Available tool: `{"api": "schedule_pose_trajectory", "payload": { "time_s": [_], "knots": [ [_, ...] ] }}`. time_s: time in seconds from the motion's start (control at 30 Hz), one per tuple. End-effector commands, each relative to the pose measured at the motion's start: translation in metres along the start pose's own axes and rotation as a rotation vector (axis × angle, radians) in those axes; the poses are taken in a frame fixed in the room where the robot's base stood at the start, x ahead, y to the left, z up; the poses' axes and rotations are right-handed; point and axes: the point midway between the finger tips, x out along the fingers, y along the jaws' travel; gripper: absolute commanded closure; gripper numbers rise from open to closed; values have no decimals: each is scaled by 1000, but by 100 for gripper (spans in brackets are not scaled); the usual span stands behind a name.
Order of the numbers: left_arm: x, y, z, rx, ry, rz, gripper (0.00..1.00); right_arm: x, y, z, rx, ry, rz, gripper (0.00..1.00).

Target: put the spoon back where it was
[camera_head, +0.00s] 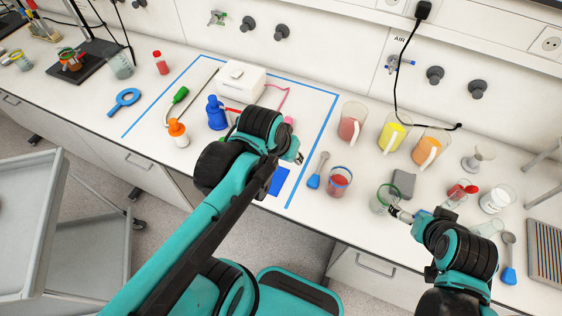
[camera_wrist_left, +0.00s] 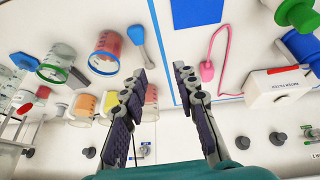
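A spoon with a blue end (camera_head: 318,170) lies on the bench between the blue tape line and a small beaker of red juice. It also shows in the left wrist view (camera_wrist_left: 139,42), ahead and left of the fingers. A second blue-ended spoon (camera_head: 509,258) lies near the bench's right side. My left gripper (camera_head: 298,159) is above the bench near the tape line; in the left wrist view its fingers (camera_wrist_left: 163,74) are apart with nothing between them. My right gripper (camera_head: 399,214) is beside a green-rimmed beaker (camera_head: 383,199); its finger opening is too small to tell.
Three beakers of red, yellow and orange juice (camera_head: 427,148) stand behind. A grey block (camera_head: 404,182) and several glass vessels are near my right arm. Inside the blue tape (camera_head: 317,152) are a white box (camera_head: 241,82), a blue bottle (camera_head: 216,113) and a pink-corded item (camera_wrist_left: 207,71).

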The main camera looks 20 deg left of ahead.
Motion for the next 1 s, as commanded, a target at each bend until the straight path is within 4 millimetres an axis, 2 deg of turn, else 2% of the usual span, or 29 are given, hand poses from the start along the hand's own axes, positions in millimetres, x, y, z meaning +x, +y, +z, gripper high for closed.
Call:
{"api": "schedule_pose_trajectory", "payload": {
  "time_s": [0.03, 0.23, 0.67, 0.77, 1.0],
  "knots": [
    [-5, -3, 10, 6, 41, -12, 70, 0, 0, 0, 0, 0, 0, 0],
    [-14, -12, 26, 28, 163, -47, 70, 0, 0, 0, 0, 0, 0, 0],
    [-13, -14, 29, 33, 190, -55, 70, 2, 0, 1, 0, 0, 0, 0],
    [-2, -14, 35, 33, 190, -55, 70, 12, 0, 8, 0, 0, 0, 0],
    [48, -18, 58, 33, 189, -54, 70, 56, 0, 40, 0, 0, 0, 0]
  ]
}}
